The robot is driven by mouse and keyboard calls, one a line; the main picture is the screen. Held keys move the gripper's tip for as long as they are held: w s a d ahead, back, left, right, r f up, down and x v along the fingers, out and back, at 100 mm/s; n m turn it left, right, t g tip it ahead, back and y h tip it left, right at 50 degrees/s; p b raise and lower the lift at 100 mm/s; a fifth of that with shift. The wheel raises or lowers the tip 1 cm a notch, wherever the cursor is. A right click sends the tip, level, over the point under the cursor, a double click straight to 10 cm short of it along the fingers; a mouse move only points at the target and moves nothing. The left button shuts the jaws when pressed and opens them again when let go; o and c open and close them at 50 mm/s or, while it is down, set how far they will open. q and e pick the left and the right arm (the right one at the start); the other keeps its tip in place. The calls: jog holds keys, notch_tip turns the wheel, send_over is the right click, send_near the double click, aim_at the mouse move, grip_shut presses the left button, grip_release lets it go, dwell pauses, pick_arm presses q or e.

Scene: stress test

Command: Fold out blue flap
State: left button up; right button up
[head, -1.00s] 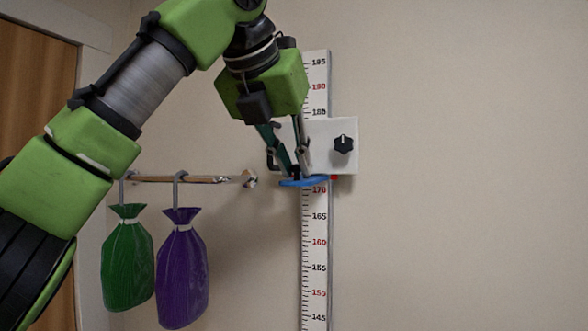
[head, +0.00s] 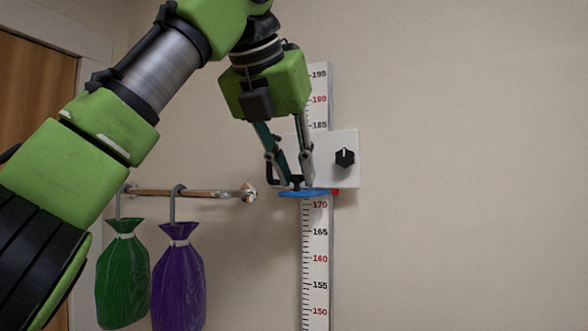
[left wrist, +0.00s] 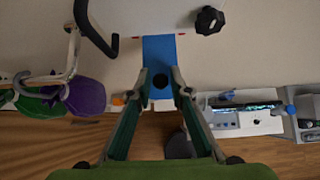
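The blue flap (head: 307,193) shows nearly edge-on in the head view, sticking out from the bottom of a white panel (head: 345,175) on the wall scale. In the left wrist view the flap (left wrist: 159,50) is a blue strip reaching out from the panel. A small black knob (left wrist: 160,80) sits near its outer end. My left gripper (left wrist: 161,73) points down over the flap, its fingers on either side of the knob with space between them. In the head view its tips (head: 294,181) are just above the flap; contact with the knob cannot be told. My right gripper is not in view.
The panel carries a black dial (head: 344,157) and a black handle (left wrist: 98,30). A wall rail (head: 190,193) left of the scale holds a green bag (head: 123,275) and a purple bag (head: 178,275). The wall right of the scale is clear.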

pick_arm(q)
jog(key=shift+o, duration=0.4)
jog(key=shift+w, duration=0.1)
jog(key=v, duration=0.7)
jog(key=shift+r, duration=0.2)
